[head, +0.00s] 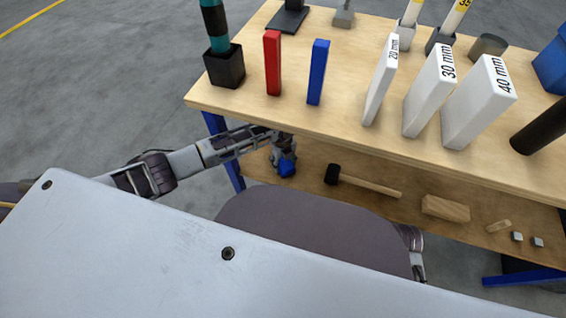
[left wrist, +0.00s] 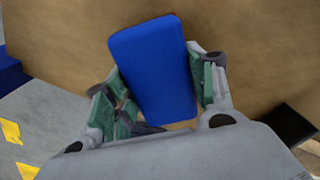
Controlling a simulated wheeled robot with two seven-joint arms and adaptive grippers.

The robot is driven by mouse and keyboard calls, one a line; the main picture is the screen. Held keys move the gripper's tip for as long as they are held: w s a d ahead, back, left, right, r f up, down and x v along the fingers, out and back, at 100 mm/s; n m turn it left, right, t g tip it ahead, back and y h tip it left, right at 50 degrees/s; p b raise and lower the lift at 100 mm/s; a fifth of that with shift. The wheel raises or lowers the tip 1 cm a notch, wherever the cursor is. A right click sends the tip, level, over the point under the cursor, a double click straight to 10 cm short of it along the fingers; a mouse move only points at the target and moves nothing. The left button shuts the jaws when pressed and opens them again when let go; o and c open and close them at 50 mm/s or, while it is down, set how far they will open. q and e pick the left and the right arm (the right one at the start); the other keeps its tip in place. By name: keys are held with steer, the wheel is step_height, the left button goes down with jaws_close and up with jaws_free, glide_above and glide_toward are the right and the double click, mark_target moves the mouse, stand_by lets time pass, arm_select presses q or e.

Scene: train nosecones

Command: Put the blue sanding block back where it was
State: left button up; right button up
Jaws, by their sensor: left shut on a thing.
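The blue sanding block (left wrist: 153,68) is held between the fingers of my left gripper (left wrist: 160,88) in the left wrist view. In the head view the left gripper (head: 284,158) reaches in from the left to the bench's lower shelf (head: 310,185), with the blue block (head: 287,167) at its tip. The block is over the left part of that shelf. I cannot tell whether it touches the shelf.
On the lower shelf, a black-headed mallet (head: 365,182), a wooden block (head: 446,208) and small pieces lie to the right. The bench top (head: 330,120) overhangs the shelf. It carries a red block (head: 272,63), a blue upright block (head: 318,72) and white gauge blocks (head: 430,90).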

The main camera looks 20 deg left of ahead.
mark_target(283, 161)
arm_select(q)
steer(key=shift+f, duration=0.1)
arm_select(e)
steer(key=shift+f, duration=0.1)
arm_select(q)
steer(key=o, duration=1)
steer(key=shift+r, duration=0.7)
step_height(283, 161, up, 5)
steer(key=shift+f+p, duration=0.1)
steer(key=shift+p, duration=1)
steer(key=shift+r, duration=0.75)
arm_select(e)
steer(key=f, duration=0.3)
steer(key=shift+s+d+f+g, duration=0.15)
steer(key=shift+s+d+g, duration=0.15)
steer(key=shift+d, duration=0.1)
